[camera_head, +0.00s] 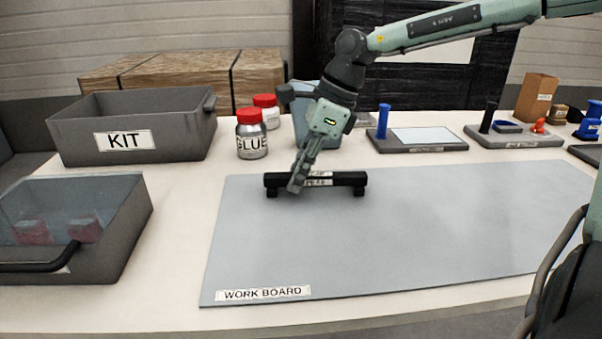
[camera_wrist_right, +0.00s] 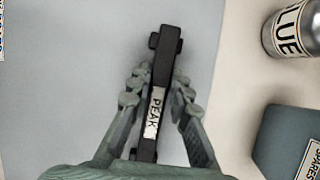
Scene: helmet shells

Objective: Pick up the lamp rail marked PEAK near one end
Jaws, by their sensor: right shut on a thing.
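The lamp rail (camera_head: 345,179) is a black bar with short feet at its ends and a white label. It lies along the back left part of the grey work board (camera_head: 400,235). In the right wrist view the rail (camera_wrist_right: 166,65) runs up the picture, and its label reads PEAK. My right gripper (camera_head: 296,186) is shut on the rail near its left end in the head view. In the right wrist view the fingers (camera_wrist_right: 160,88) press on both sides of the bar, just beyond the label. My left gripper is not in view.
Glue bottles with red lids (camera_head: 251,135) stand behind the board. Trays with blue and black posts (camera_head: 420,148) stand at the back right. Most of the board is clear.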

